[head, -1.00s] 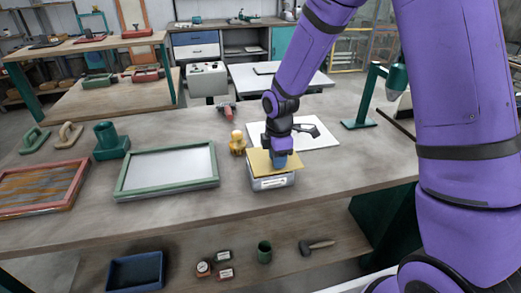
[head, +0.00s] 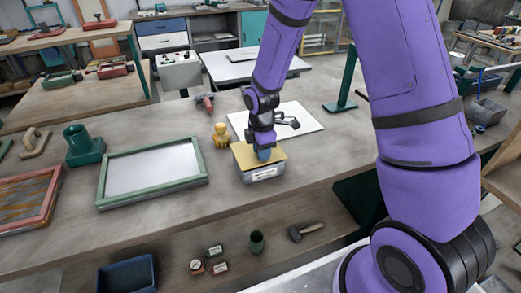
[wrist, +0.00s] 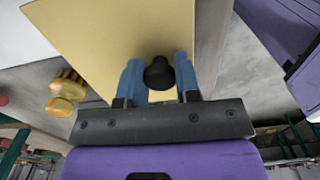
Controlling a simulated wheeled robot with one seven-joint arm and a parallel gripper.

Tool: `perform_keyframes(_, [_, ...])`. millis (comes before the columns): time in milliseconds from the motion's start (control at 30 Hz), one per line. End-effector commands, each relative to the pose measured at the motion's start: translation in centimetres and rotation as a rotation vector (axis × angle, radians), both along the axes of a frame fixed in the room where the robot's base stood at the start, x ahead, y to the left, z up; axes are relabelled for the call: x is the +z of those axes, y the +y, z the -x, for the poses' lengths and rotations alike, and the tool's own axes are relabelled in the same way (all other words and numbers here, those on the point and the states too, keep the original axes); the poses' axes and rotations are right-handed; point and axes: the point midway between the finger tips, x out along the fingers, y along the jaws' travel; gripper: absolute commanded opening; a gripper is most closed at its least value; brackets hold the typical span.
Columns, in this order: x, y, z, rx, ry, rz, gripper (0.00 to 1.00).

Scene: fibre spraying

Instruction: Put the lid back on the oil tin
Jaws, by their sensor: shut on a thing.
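The oil tin (head: 264,175) is a grey box with a white label, near the front edge of the workbench in the head view. Its lid is a flat yellow-tan plate (head: 243,153) directly over the tin. I cannot tell whether the lid is fully seated or slightly above the rim. In the wrist view the lid (wrist: 110,35) fills the middle, with a black knob (wrist: 159,74) on it. My gripper (wrist: 159,80) has its two blue fingers on either side of the knob, shut on it. It also shows above the lid in the head view (head: 264,155).
A yellow figure-like object (head: 221,135) stands left of the tin, and a white board (head: 300,118) lies behind it. A green-framed screen (head: 152,172) lies further left. Bare bench surrounds the tin's front. A hammer (head: 307,232) lies on the lower shelf.

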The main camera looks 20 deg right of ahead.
Motion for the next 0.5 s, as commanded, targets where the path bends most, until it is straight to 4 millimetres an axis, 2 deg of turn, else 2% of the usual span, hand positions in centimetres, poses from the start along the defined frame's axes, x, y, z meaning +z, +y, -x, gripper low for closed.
perform_keyframes(500, [-1.09, -0.02, 0.00, 0.000, 0.000, 0.000, 0.07])
